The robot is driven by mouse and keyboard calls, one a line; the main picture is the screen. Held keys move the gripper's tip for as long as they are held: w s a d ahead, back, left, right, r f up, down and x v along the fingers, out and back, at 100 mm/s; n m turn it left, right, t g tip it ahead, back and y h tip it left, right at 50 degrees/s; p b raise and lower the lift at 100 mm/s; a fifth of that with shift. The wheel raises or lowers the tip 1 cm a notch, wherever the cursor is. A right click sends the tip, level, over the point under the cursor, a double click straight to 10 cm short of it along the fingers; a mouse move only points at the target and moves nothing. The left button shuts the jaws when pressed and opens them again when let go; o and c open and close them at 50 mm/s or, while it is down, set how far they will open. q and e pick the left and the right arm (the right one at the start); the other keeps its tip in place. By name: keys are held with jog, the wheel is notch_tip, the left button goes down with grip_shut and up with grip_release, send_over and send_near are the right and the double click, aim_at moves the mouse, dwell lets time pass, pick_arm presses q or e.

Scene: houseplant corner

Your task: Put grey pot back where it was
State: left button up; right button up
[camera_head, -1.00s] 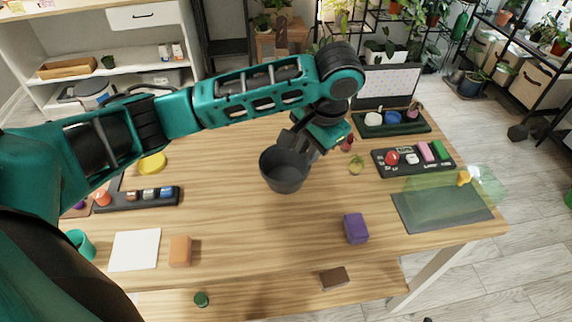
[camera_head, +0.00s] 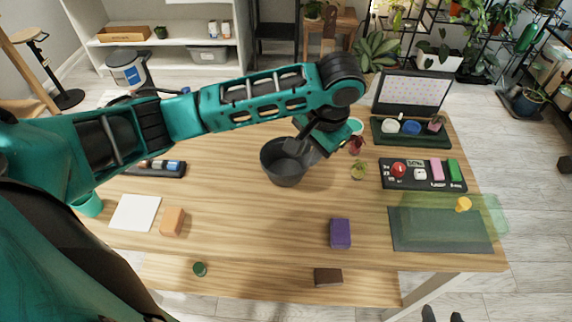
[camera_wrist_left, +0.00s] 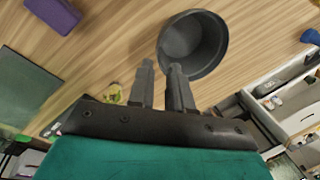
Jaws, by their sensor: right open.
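The grey pot (camera_head: 283,171) is over the middle of the wooden table, its mouth facing up. My left gripper (camera_head: 291,146) is at its right rim, shut on the pot wall. The left wrist view shows the pot (camera_wrist_left: 205,42) just beyond the fingertips (camera_wrist_left: 161,70), with the rim between them. I cannot tell whether the pot's base touches the table.
A small yellow-green plant (camera_head: 359,170) and a reddish plant (camera_head: 355,146) are right of the pot. A purple block (camera_head: 340,233), a dark mat (camera_head: 435,236) and a black tray (camera_head: 423,175) lie farther right. An orange block (camera_head: 172,222) and white sheet (camera_head: 135,213) are at left. Table between is clear.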

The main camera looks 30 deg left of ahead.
aim_at(300, 176)
pick_arm(q)
jog(key=b+x, duration=0.1)
jog(key=x, duration=1)
jog(key=shift+a, duration=0.1)
jog(key=shift+s, duration=0.1)
jog(key=shift+c, duration=0.2)
grip_shut()
